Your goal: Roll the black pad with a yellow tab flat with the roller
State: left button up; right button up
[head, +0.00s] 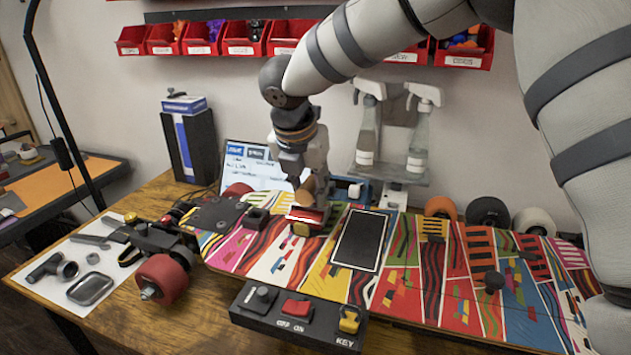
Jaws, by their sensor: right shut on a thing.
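A black pad (360,240) with a pale outline lies on the colourful patterned board (440,262), right of my right gripper. I cannot make out a yellow tab on it for certain. My right gripper (306,184) points down over the left part of the board. It is shut on the roller (308,214), of which a wooden piece and a red part show low under the fingers. A small yellow patch shows beside the red part. The fingers hide much of the roller, and I cannot tell whether it touches the board. My left gripper is not in view.
A black box with switches and a key (298,316) stands at the table's front edge. A red wheel (162,279) is at the board's left end, beside a white sheet (66,274) with parts. Spray bottles (420,128) and red bins (246,38) are behind.

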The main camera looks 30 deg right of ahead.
jog(key=shift+w+d+f+b, duration=0.15)
jog(key=shift+w+d+f, duration=0.05)
jog(key=shift+w+d, duration=0.25)
jog(key=shift+w+d+f+b, duration=0.15)
jog(key=shift+w+d, duration=0.2)
jog(key=shift+d, duration=0.1)
jog(key=shift+w+d+b, duration=0.35)
jog(key=shift+w+d, duration=0.6)
jog(key=shift+d, duration=0.25)
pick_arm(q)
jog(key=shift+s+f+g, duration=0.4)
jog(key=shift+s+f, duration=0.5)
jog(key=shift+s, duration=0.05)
pick_arm(e)
jog(key=shift+r, duration=0.15)
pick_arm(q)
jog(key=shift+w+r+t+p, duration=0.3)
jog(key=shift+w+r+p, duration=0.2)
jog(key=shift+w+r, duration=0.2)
pick_arm(e)
notch_tip(320, 180, up, 7)
jog(key=shift+r, duration=0.2)
